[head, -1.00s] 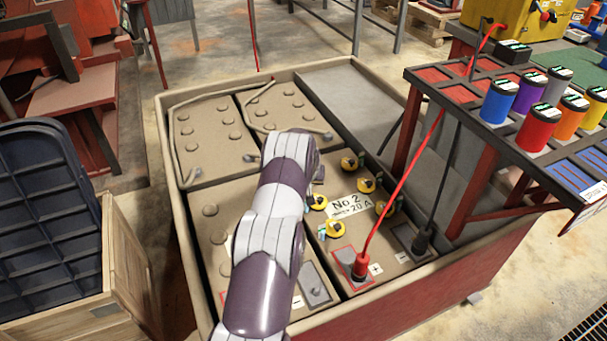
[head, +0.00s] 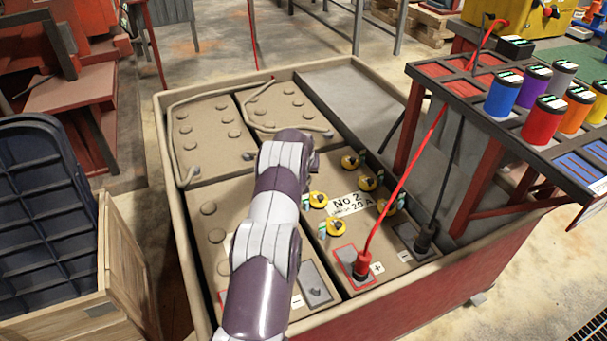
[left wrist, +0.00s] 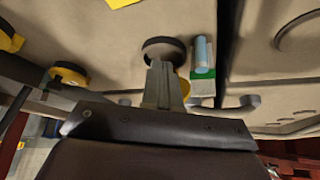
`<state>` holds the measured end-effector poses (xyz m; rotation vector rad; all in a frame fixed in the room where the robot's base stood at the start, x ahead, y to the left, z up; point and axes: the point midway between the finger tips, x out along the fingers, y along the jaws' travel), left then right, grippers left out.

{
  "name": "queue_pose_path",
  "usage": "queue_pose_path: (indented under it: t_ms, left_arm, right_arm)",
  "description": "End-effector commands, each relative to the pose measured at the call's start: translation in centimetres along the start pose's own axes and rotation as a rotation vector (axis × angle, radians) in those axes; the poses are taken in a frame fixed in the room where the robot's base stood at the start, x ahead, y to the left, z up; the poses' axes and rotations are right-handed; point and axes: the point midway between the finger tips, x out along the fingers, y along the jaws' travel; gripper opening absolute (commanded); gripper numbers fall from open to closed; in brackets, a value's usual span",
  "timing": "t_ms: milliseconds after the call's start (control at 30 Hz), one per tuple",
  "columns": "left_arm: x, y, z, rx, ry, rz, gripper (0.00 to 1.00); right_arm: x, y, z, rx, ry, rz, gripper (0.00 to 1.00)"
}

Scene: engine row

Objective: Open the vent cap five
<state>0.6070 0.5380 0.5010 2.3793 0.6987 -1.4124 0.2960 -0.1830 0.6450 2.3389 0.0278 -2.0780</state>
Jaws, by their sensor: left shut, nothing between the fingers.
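The battery marked No 2 (head: 376,246) carries several yellow vent caps with dark centres, among them a far one (head: 350,161), a right one (head: 387,206) and two left ones (head: 319,200) (head: 336,226). My left arm reaches over the battery's left side and hides part of its top. In the left wrist view my left gripper (left wrist: 162,84) is shut and empty, its tips just by a dark round rim (left wrist: 164,46). A bit of yellow (left wrist: 184,88) shows behind the fingers. A small blue and green piece (left wrist: 202,58) stands beside the rim. I cannot tell whether the gripper touches the rim.
A red lead (head: 361,268) and a black lead (head: 424,236) are on the battery's front posts. A rack with coloured cans (head: 541,120) overhangs the right side. The battery tray's rim (head: 157,150) surrounds the batteries. A wooden crate (head: 125,250) stands at the left.

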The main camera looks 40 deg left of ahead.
Motion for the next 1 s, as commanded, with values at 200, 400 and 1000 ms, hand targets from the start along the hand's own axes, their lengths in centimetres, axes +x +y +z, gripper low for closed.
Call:
queue_pose_path:
  t_ms: [200, 400, 1000]
  left_arm:
    - [0.5, -0.4, -0.5, 0.001, 0.002, 0.001, 0.00]
    - [0.6, -0.7, -1.0, 0.000, 0.001, 0.000, 0.00]
    - [-6.6, 0.6, -2.6, 0.002, 0.000, 0.001, 0.00]
  right_arm:
    - [1.1, 0.0, 0.1, 0.000, 0.000, 0.000, 0.00]
    - [1.6, 0.0, 0.2, 0.000, 0.000, 0.000, 0.00]
    - [-5.6, 0.0, -0.7, 0.000, 0.000, 0.000, 0.00]
